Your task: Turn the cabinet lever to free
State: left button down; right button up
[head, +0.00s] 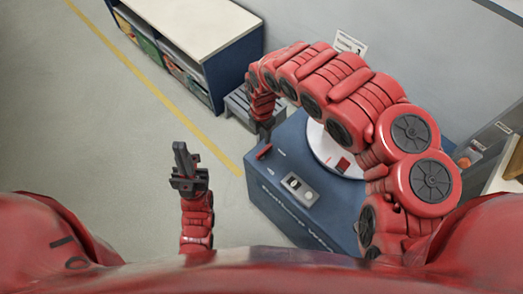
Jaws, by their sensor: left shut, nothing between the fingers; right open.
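The blue cabinet (265,195) stands in the middle of the head view, with white lettering on its front edge. A small red lever (264,152) lies at the left end of its top. My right arm arches over the cabinet, and my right gripper (264,131) points down just above and behind the lever. Its fingers are small and dark here; it is open, and I cannot tell whether it touches the lever. My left gripper (183,160) is shut and empty, over the floor to the left of the cabinet.
A grey switch plate (300,189) and a white round disc (322,148) are on the cabinet top; my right arm partly covers the disc. A grey slatted step (238,106) and a white-topped shelf (190,25) stand behind. The floor at left is clear.

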aim_at(262, 152)
jog(key=f, duration=1.1)
jog(key=shift+w+a+f, duration=0.1)
jog(key=shift+a+f, duration=0.15)
jog(key=shift+f, duration=0.05)
jog(key=shift+d+f, duration=0.2)
jog(key=shift+f, duration=0.55)
grip_shut()
